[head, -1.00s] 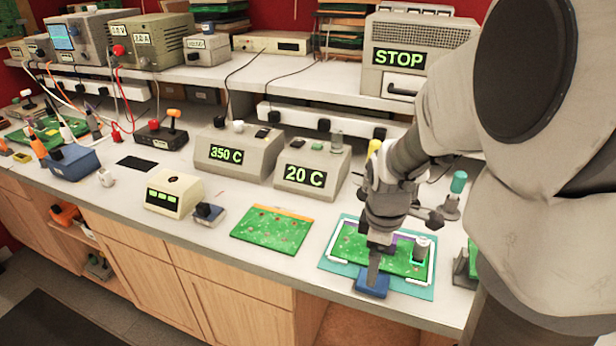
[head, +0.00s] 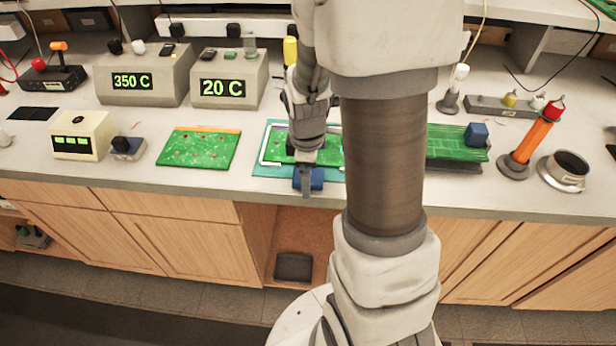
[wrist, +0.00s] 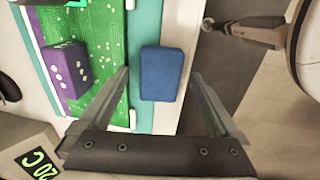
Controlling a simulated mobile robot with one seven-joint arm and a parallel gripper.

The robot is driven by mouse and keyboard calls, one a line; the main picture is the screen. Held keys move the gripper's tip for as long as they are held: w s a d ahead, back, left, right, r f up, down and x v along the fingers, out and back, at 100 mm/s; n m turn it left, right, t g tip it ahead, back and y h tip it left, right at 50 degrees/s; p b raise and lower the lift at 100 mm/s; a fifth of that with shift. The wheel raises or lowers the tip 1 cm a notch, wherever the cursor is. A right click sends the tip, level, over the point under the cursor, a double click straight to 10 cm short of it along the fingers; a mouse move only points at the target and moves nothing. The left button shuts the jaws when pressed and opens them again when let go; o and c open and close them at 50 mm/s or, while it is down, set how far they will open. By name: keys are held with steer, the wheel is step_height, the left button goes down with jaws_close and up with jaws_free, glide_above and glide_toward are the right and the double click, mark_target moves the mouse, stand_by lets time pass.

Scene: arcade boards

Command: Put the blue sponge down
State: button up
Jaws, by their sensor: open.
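The blue sponge (wrist: 162,73) lies flat across the teal mat's (wrist: 145,25) front strip in the wrist view. It also shows in the head view (head: 317,178), partly hidden behind my gripper (head: 306,183). My gripper's fingers are spread wide in the wrist view (wrist: 161,76), one on each side of the sponge, with visible gaps between them and it. Nothing is gripped. A green circuit board (wrist: 110,50) in a white frame lies on the mat beside the sponge, with a purple block (wrist: 68,68) on it.
Another green board (head: 198,148) lies on the bench to the left. The 20 C station (head: 228,82) stands behind. My arm hides part of the bench. The bench's front edge (head: 200,192) is close to the sponge. A blue cube (head: 477,132) sits to the right.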

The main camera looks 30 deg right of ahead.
steer(key=shift+r, duration=0.1)
jaws_close()
